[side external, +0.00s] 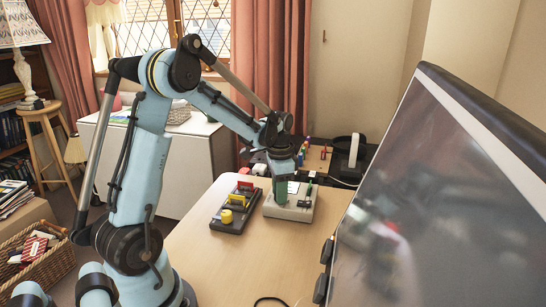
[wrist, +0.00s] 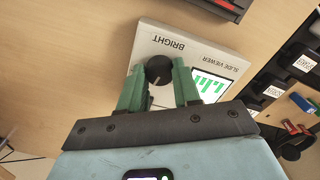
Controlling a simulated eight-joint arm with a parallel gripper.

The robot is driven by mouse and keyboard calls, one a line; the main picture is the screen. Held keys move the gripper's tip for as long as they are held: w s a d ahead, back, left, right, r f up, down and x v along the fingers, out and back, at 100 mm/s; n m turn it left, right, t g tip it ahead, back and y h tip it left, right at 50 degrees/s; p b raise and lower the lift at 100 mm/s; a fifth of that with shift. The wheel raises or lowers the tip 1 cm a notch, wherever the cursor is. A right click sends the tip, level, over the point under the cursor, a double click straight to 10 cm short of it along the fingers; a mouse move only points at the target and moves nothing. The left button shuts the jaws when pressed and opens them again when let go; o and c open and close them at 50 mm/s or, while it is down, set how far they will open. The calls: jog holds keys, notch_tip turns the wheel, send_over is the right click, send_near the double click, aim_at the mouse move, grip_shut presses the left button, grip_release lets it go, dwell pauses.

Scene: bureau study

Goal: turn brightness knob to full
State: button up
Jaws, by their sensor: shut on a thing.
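The slide viewer (side external: 301,212) is a pale grey box on the wooden table; the wrist view shows its top (wrist: 150,45), with the printed words BRIGHT and SLIDE VIEWER. The round black brightness knob (wrist: 158,70) stands near the word BRIGHT, with a pale pointer line on it. A small lit screen (wrist: 208,85) with green bars is to its right in the wrist view. My gripper (wrist: 158,75) has its green fingers on both sides of the knob, shut on it. In the side view my gripper (side external: 281,192) reaches down onto the box and hides the knob.
A dark panel (side external: 232,213) with yellow and red parts lies left of the viewer. A large dark monitor (side external: 440,200) stands close on the right. Dark blocks and coloured items (wrist: 295,127) are at the wrist view's right. The front tabletop is mostly clear.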

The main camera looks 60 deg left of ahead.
jog(key=m, duration=0.4)
jog(key=shift+m, duration=1.9)
jog(key=o, duration=1.1)
jog(key=shift+c, duration=0.2)
notch_tip(320, 180, up, 12)
